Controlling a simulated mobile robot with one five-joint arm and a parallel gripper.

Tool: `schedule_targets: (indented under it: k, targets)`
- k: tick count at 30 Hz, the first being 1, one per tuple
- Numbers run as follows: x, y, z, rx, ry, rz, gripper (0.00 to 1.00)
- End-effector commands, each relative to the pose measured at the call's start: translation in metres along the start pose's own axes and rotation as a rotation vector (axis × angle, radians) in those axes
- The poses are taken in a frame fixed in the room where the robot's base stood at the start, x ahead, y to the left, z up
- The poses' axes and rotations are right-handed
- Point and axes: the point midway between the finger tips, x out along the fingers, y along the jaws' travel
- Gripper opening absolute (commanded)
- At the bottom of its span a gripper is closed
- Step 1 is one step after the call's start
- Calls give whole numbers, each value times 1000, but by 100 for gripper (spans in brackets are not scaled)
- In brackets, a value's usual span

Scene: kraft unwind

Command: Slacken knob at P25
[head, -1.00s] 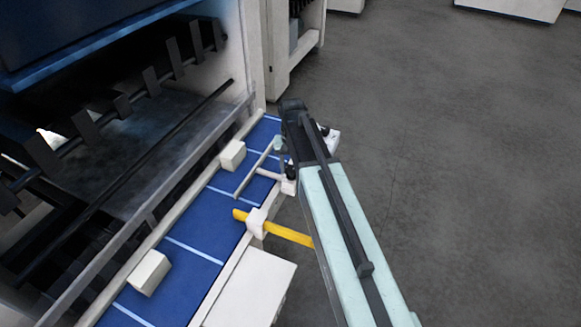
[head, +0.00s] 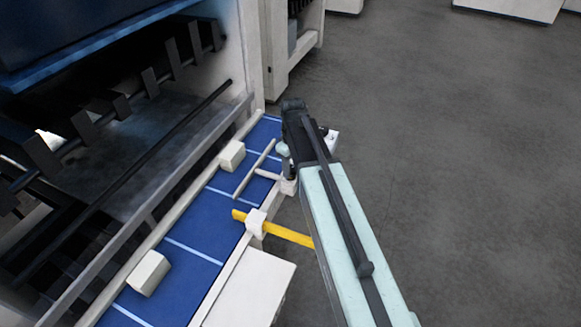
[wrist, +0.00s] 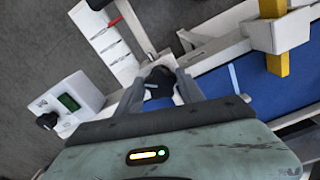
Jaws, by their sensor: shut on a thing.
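In the wrist view my gripper (wrist: 163,98) has its two grey fingers closed around a dark knob (wrist: 158,82). The knob sits at a pale fitting on the rail beside the blue belt (wrist: 220,84). In the head view my gripper (head: 284,152) is at the far right edge of the blue belt, mostly hidden behind my arm's wrist, and the knob cannot be made out there. No P25 marking can be read on the knob.
A white scale strip (wrist: 108,38) with a red pointer lies near the knob. A white box (wrist: 68,108) with a green window and black knob stands left. A yellow bar (head: 285,234) passes through a pale block (head: 255,223). Grey floor (head: 450,150) is open at right.

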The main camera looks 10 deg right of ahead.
Motion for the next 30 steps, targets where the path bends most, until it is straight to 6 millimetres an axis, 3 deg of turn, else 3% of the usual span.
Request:
schedule_targets:
  k: [30]
  targets:
    - [1,6,-1,-889,-2,-1,4]
